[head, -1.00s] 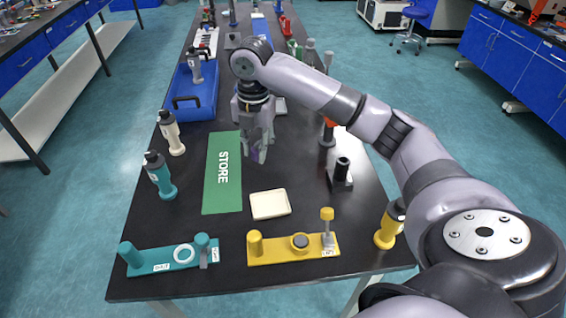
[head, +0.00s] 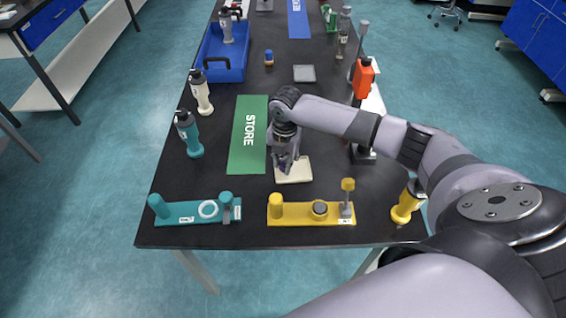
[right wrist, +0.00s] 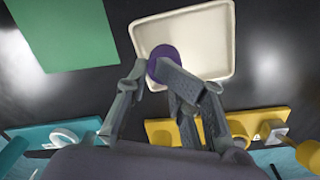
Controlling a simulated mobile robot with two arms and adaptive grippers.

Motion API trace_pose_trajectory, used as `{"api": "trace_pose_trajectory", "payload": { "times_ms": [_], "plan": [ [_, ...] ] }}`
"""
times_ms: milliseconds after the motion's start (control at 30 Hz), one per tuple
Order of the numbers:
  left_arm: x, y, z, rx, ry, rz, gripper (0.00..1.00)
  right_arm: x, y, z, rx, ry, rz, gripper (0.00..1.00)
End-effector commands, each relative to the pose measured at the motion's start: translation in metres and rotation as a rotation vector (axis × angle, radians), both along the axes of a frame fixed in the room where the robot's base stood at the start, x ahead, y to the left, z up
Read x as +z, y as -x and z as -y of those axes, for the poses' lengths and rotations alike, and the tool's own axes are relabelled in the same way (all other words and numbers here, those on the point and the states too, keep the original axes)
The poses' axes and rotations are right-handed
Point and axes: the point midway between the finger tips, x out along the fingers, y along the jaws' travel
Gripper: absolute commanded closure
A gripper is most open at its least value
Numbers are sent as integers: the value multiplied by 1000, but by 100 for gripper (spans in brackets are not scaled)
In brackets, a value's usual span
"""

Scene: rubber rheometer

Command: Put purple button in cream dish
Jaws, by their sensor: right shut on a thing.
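The purple button (right wrist: 163,56) is a small round disc between the fingers of my right gripper (right wrist: 150,75) in the right wrist view. The gripper is shut on it. The cream dish (right wrist: 211,44) is a shallow square tray just under and beyond the fingertips; the button overlaps its near left part in that view. In the head view my right gripper (head: 286,163) is over the left back part of the cream dish (head: 296,176). I cannot tell whether the button touches the dish. My left gripper is not in view.
The green STORE mat (head: 247,130) lies left of the dish. A yellow fixture (head: 297,214) and a teal fixture (head: 185,212) stand along the front edge. Bottles (head: 190,135) stand at the left, and a yellow bottle (head: 405,203) at the right. A blue tray (head: 236,62) is farther back.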

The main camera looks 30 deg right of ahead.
Motion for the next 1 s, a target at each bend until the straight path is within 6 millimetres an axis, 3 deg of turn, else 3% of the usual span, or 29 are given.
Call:
{"api": "trace_pose_trajectory", "payload": {
  "times_ms": [100,467,500,900,1000],
  "plan": [
    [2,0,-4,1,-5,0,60,-11,0,0,0,-1,-1,99],
    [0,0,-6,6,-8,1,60,-15,0,0,0,0,0,99],
    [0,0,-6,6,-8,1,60,-16,0,0,0,0,0,77],
    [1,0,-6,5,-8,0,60,-15,1,0,0,1,-2,51],
    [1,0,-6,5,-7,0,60,-15,1,0,0,1,-2,49]
  ]
}}
